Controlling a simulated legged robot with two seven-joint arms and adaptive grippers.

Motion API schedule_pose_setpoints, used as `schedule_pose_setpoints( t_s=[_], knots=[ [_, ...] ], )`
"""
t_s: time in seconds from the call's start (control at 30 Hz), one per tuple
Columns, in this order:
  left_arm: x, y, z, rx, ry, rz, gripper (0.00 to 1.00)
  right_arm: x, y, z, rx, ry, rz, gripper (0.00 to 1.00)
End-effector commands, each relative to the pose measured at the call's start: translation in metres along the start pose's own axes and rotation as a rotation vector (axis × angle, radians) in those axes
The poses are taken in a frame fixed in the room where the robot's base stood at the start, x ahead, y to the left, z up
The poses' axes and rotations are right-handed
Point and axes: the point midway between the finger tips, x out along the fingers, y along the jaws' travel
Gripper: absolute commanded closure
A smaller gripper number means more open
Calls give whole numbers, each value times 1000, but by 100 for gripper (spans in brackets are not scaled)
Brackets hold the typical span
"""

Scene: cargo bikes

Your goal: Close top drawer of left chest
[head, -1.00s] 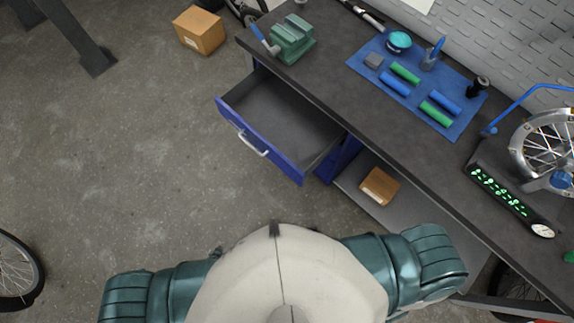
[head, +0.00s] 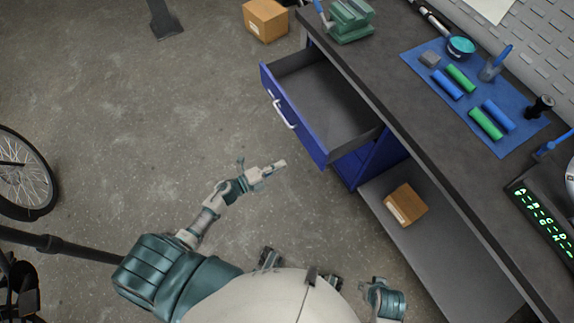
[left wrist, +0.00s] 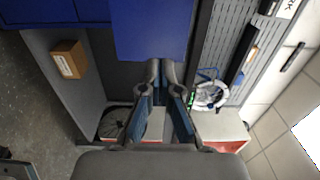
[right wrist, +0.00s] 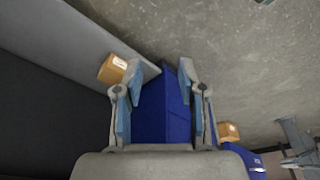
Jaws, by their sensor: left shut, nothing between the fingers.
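The blue chest (head: 378,158) stands under the workbench. Its top drawer (head: 292,115) is pulled well out and looks empty, with a pale bar handle (head: 281,109) on its blue front. My left gripper (head: 281,164) is shut and empty, in front of the drawer's near part and apart from it. In the left wrist view its fingertips (left wrist: 160,66) nearly meet below a blue panel (left wrist: 150,30). My right gripper (right wrist: 162,68) is open and empty in the right wrist view, with a blue surface (right wrist: 166,110) beyond its fingers. I cannot make it out in the head view.
The workbench (head: 450,165) carries a green vise (head: 351,20) and a blue mat (head: 425,78) with several tools. A cardboard box (head: 405,205) sits on the low shelf; another box (head: 265,20) stands on the floor behind. The floor left of the drawer is clear. A bike wheel (head: 22,175) is at far left.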

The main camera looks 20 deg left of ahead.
Motion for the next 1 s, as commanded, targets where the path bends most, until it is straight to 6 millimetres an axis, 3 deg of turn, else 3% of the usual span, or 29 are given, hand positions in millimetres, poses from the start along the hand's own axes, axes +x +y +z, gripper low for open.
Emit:
schedule_pose_setpoints(
  t_s=[0.3,0.5,0.7,1.0],
  knots=[
    [72,-1,-3,1,-1,0,100,-5,3,-1,0,17,-2,60],
    [102,0,-2,-2,-2,0,100,-2,1,-12,-2,67,-4,60],
    [114,1,-1,-3,-2,1,100,-1,0,-19,-3,97,-4,60],
    [116,0,-2,-2,-2,1,100,-2,-1,-20,-4,102,-7,60]
  ],
)
